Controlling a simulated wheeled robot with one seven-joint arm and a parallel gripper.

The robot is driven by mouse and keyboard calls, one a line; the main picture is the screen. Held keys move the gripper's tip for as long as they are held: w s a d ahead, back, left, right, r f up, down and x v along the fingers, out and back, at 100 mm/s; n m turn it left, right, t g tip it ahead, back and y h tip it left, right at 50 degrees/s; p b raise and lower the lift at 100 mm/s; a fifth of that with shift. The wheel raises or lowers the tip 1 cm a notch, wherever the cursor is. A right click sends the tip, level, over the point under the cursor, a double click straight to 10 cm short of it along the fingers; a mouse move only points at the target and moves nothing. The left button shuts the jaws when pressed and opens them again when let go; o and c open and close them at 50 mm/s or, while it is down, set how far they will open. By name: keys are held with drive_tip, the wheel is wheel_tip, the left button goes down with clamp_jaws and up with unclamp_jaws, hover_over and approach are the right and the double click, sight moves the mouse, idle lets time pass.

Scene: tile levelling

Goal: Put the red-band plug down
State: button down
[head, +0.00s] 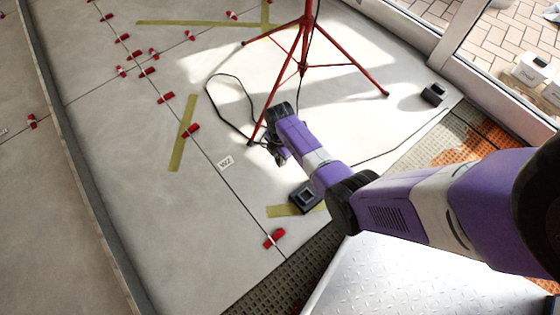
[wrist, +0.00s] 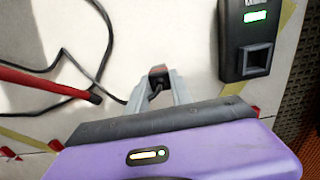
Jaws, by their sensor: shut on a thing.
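My gripper (wrist: 160,88) is shut on the red-band plug (wrist: 158,71), which shows as a small dark and reddish piece between the two grey fingertips. Most of the plug is hidden by the fingers. A black cord (wrist: 92,72) runs from near the fingers off to the left in loops. In the head view my gripper (head: 279,156) is over the pale tiles, left of a black box (head: 305,197). This box (wrist: 250,42), with a green-lit display and a square socket, is to the right of the plug in the wrist view, apart from it. The socket looks empty.
A red tripod (head: 303,68) stands behind my gripper, and its leg foot (wrist: 94,95) is close at left in the wrist view. Another black box (head: 433,94) is at the back right. Red levelling clips (head: 274,238) line the tile joints. Bare tile lies left of the gripper.

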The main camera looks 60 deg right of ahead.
drive_tip(key=shift+f+b, duration=0.4)
drive_tip(key=shift+f, duration=0.8)
drive_tip(key=shift+f, duration=0.1)
drive_tip(key=c, duration=1.1)
unclamp_jaws()
drive_tip(key=shift+c, duration=0.2)
